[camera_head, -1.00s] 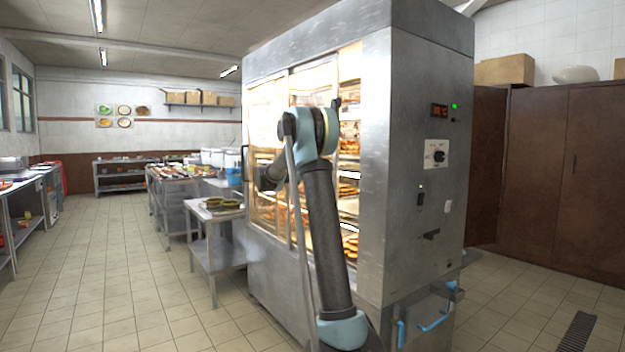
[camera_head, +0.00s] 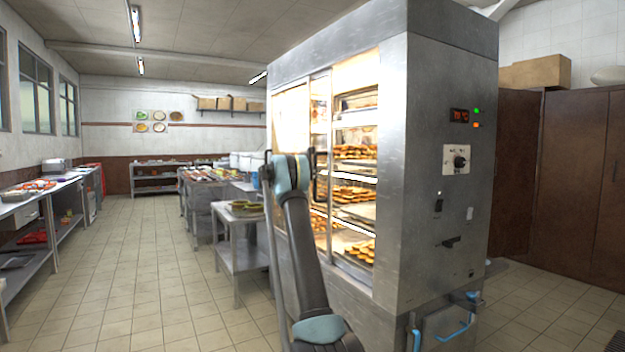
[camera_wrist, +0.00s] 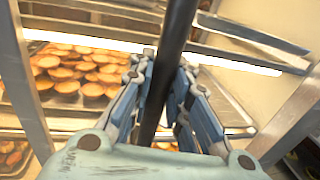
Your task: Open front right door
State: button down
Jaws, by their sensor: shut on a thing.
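A tall steel cabinet (camera_head: 395,180) with a lit front stands right of centre in the head view. Its front right opening shows trays of baked goods (camera_head: 354,194). In the wrist view, my gripper (camera_wrist: 166,85) is shut around a dark upright handle bar (camera_wrist: 178,35). Trays of round buns (camera_wrist: 75,72) show behind the bar. A metal upright (camera_wrist: 28,75) runs at the left and another (camera_wrist: 292,115) at the right. In the head view my arm stands in front of the cabinet and hides most of the gripper. I cannot tell how far the door stands open.
A small steel table (camera_head: 243,255) with green dishes stands left of the cabinet. Longer work tables line the back and the left wall. The tiled floor (camera_head: 140,270) at left is clear. Brown cupboards (camera_head: 570,180) stand at right. Blue-handled fittings (camera_head: 450,330) stick out low on the cabinet's side.

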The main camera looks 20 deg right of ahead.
jog(key=shift+w+a, duration=0.2)
jog(key=shift+w, duration=0.5)
jog(key=c, duration=1.5)
grip_release()
jog(key=a, duration=1.2)
jog(key=shift+s+f, duration=0.1)
jog(key=shift+s, duration=0.15)
jog(key=shift+s, duration=0.1)
